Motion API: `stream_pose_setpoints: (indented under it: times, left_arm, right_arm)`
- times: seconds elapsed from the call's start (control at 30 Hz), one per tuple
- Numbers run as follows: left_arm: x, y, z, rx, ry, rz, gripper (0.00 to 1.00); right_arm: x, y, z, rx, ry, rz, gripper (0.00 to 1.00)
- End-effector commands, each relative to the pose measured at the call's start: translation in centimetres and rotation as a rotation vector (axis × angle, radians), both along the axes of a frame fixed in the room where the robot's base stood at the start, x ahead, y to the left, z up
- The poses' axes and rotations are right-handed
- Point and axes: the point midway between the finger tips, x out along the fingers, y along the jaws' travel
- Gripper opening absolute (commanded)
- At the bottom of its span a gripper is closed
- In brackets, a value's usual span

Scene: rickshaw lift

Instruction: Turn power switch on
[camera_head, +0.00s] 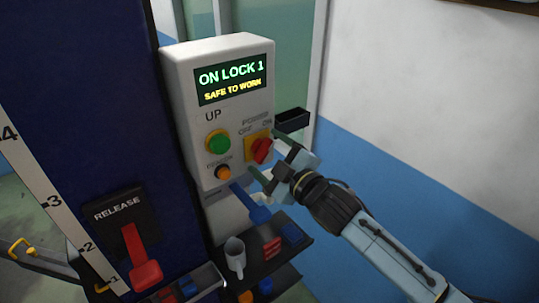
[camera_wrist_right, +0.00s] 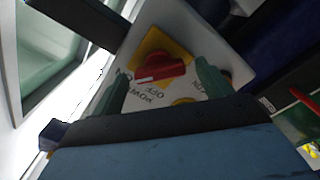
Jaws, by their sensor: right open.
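The power switch is a red knob (camera_head: 262,151) on a yellow plate, at the lower right of the white control box (camera_head: 215,125). OFF and ON are printed above it. In the wrist view the knob (camera_wrist_right: 160,72) has a pale mark at its left end, on the side of the ON label. My right gripper (camera_head: 267,154) is open, with one finger at the upper right of the switch and one at its lower left. In the wrist view the fingers (camera_wrist_right: 160,84) stand on either side of the knob; contact cannot be told. My left gripper is not in view.
The display (camera_head: 232,79) reads ON LOCK 1, SAFE TO WORK. A green button (camera_head: 218,143) and an orange button (camera_head: 223,172) lie left of the switch. A red release lever (camera_head: 140,255) is on the blue column.

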Motion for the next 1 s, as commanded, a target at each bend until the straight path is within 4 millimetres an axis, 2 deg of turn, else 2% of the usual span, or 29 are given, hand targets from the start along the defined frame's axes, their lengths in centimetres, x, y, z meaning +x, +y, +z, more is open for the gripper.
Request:
stream_pose_setpoints:
  times: [0.27, 0.7, 1.0]
  left_arm:
    - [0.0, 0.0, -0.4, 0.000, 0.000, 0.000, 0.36]
    - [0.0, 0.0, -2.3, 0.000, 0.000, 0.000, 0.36]
    - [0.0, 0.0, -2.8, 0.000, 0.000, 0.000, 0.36]
  right_arm:
    - [-1.2, -1.0, -0.2, -0.002, 0.001, 0.000, 0.78]
    - [-8.1, -6.0, -0.3, -0.002, 0.001, -0.001, 0.78]
    - [-10.7, -7.8, -0.1, 0.000, 0.001, 0.001, 0.78]
